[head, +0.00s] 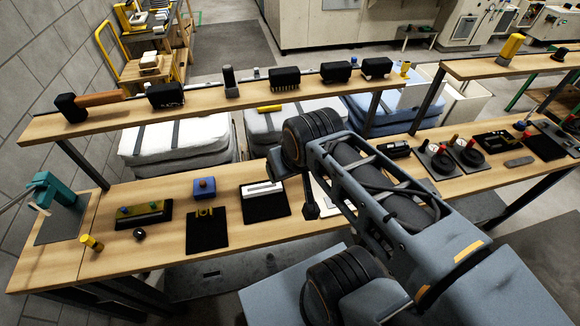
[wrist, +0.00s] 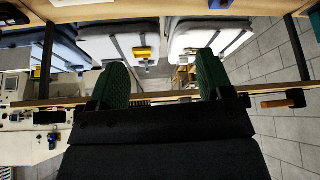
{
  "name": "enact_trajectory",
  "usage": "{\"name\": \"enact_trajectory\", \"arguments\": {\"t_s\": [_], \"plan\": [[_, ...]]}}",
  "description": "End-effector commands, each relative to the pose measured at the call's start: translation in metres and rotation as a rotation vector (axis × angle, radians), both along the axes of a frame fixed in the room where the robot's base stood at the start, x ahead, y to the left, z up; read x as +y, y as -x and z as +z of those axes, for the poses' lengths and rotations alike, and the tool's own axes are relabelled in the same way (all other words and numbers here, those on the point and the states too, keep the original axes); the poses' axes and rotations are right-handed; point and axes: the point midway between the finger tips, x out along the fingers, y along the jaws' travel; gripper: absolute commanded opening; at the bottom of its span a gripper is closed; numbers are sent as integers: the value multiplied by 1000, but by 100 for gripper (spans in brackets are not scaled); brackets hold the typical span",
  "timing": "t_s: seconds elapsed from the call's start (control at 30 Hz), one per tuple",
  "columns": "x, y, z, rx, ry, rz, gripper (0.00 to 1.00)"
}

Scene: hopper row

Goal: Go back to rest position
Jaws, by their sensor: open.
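My gripper (wrist: 160,72) shows in the wrist view with two green ribbed fingers set wide apart. It is open, with nothing held between the fingers. Beyond the fingertips are a wooden shelf edge and white bins, seen upside down. In the head view my arm is folded across the centre and right, over the front edge of the workbench (head: 150,262). The arm hides part of the bench there, and the gripper's fingers cannot be made out in that view.
An upper shelf (head: 205,110) holds a hammer (head: 95,103) and several black tools. The bench carries a teal clamp-like tool (head: 55,190), a blue box (head: 204,187), black trays and gauges. White covered bins (head: 178,140) stand behind. Open floor (head: 235,45) lies beyond.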

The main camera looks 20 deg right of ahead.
Motion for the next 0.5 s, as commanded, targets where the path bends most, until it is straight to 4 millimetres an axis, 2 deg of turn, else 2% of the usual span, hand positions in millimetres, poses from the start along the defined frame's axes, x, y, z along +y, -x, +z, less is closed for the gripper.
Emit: {"name": "enact_trajectory", "arguments": {"t_s": [0.37, 0.5], "plan": [[0, 2, -5, 0, -7, -9, 73], [0, 1, -24, 13, -8, -9, 73]]}}
